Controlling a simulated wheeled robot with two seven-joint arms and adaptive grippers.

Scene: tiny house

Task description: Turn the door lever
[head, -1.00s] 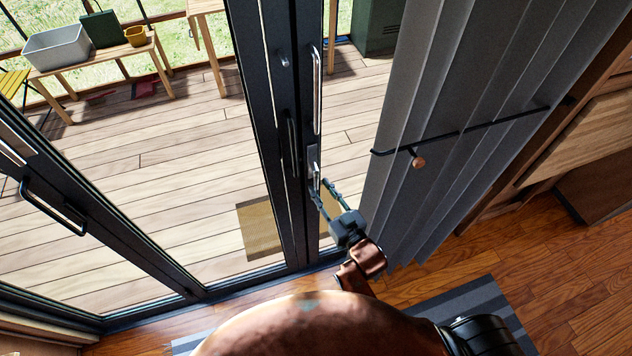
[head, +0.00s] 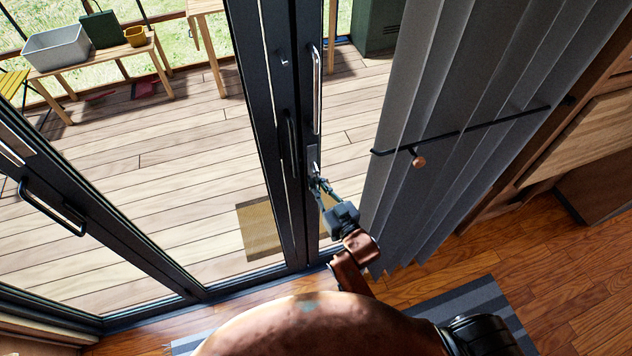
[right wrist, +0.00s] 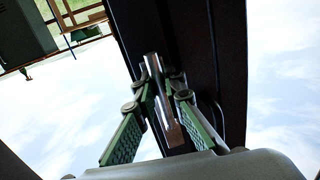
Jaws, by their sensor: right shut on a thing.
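The door lever (right wrist: 158,95) is a shiny metal bar on the dark door frame (head: 287,225). In the right wrist view it stands between the two green padded fingers of my right gripper (right wrist: 160,98), which are shut on it. In the head view my right gripper (head: 317,186) reaches the lock plate (head: 312,158) on the door frame, and its fingers hide most of the lever. My left gripper is not in view.
A long silver pull handle (head: 316,90) is above the lever. A grey curtain (head: 440,130) and a dark rod (head: 470,130) are close on the right. Another dark handle (head: 52,208) is on the left panel. A striped rug (head: 480,300) lies on the wooden floor.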

